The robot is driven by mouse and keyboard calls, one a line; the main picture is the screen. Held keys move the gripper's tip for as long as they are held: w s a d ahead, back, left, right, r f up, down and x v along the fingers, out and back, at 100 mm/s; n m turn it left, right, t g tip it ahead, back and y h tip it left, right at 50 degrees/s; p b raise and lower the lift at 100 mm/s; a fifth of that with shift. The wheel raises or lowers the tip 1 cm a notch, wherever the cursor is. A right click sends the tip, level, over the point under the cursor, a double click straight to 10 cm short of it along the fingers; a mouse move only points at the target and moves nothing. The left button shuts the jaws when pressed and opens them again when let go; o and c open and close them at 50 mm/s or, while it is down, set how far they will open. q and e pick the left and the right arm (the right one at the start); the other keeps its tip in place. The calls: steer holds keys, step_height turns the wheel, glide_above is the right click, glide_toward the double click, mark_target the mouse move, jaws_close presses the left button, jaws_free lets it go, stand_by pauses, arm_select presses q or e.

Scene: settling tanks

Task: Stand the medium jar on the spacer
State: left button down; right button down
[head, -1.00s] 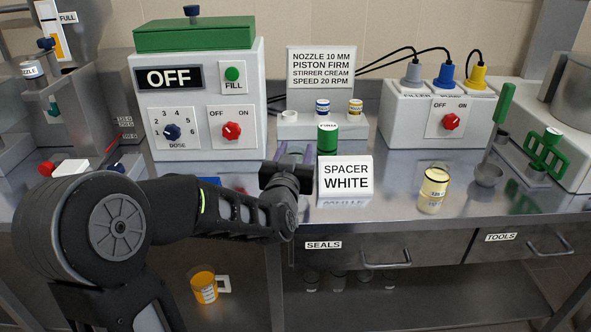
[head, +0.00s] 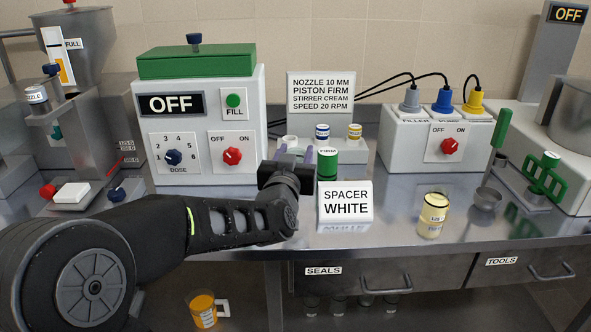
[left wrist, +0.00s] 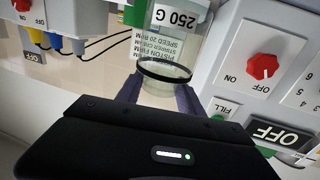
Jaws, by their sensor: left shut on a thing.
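My left gripper (head: 294,153) is shut on a clear jar marked 250 G (left wrist: 172,18), which I take as the medium jar. In the left wrist view the jar appears upside down, between the two purple fingers, with a dark ring around it near them. In the head view my gripper hides most of it, so its height above the bench is unclear. The sign SPACER WHITE (head: 345,203) stands to the right of the gripper. I cannot make out the spacer itself. My right gripper is out of view.
A green piston (head: 327,165) stands behind the sign. The filler machine (head: 205,125) reads OFF. A rack (head: 375,155) with blue and yellow pieces is behind. A cream-filled jar (head: 433,215) stands to the right. Bare bench (head: 395,210) lies between sign and jar.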

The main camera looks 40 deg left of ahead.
arm_select(q)
step_height(320, 180, up, 4)
steer(key=shift+f, duration=0.2)
steer(key=shift+f, duration=0.1)
stand_by(0.5)
